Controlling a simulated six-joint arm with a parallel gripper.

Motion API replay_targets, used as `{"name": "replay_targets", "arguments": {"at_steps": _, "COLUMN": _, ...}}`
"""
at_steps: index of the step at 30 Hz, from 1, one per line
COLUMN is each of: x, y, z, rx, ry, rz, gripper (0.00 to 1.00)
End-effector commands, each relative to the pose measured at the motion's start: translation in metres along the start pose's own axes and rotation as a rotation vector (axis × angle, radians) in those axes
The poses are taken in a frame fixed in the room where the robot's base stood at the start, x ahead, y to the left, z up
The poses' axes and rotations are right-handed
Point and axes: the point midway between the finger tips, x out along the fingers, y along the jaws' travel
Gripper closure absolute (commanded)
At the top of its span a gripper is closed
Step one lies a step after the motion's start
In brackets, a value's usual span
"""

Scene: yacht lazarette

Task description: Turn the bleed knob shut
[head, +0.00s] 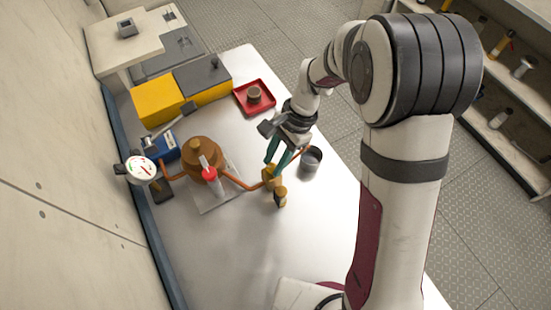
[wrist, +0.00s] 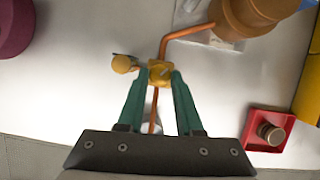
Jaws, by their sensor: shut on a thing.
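In the head view the fingers of my gripper (head: 271,166) reach down to the brass fitting (head: 271,180), partly hiding the knob. A smaller brass piece (head: 280,197) sticks out beside it and shows as a rounded end (wrist: 122,64) in the wrist view. The knob's exact angle is hard to tell.
The pipe runs from a copper-brown vessel (head: 203,153). A red-capped bottle (head: 210,178) and a dial gauge (head: 141,168) stand near it. A grey cup (head: 312,162) is close right of my gripper. A red tray (head: 268,108) lies farther back. The front worktop is clear.

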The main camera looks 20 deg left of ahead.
Motion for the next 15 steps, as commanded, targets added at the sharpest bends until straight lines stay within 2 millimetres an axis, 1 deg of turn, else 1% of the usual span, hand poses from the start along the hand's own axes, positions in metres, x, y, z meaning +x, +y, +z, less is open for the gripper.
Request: {"name": "replay_targets", "arguments": {"at_steps": 15, "x": 0.0004, "y": -0.0046, "z": 0.0017, "rx": -0.423, "ry": -0.001, "rz": 0.175, "gripper": 1.00}}
